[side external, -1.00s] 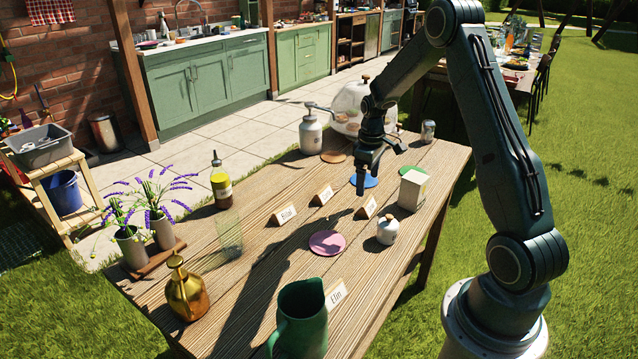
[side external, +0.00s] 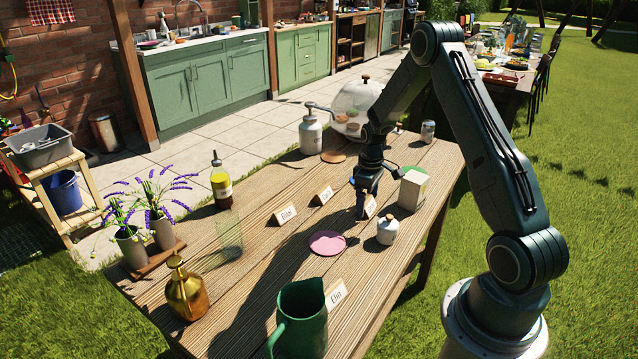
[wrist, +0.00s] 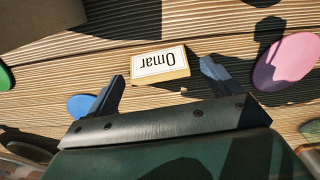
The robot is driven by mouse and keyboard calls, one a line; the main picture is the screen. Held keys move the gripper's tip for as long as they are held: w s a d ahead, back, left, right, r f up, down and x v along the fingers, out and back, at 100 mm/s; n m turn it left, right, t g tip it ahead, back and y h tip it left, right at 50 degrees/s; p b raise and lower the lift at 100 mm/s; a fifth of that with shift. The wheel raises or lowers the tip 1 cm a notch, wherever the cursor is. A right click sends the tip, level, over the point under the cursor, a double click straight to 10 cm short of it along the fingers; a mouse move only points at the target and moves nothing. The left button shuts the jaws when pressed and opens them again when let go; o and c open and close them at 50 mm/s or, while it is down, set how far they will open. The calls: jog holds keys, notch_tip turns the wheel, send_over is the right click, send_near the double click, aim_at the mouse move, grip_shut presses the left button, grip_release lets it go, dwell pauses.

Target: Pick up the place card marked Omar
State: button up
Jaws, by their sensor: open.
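The place card marked Omar (wrist: 160,64) lies between and just beyond my gripper's fingertips in the wrist view, its name upside down. In the side external view the card (side external: 371,207) is partly hidden behind my gripper (side external: 362,212), which is low over the table. In the wrist view my gripper (wrist: 162,72) is open, one finger toward each end of the card, with nothing held. Whether a finger touches the card I cannot tell.
A cream box (side external: 413,189) and a white lidded jar (side external: 387,231) stand close by on the right. A pink coaster (side external: 327,243) lies in front. Other place cards are Bilal (side external: 286,215), Elin (side external: 337,296) and one unread (side external: 323,196). A green jug (side external: 302,318) stands nearer.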

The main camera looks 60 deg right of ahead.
jog(key=shift+f, duration=0.55)
jog(key=c, duration=1.1)
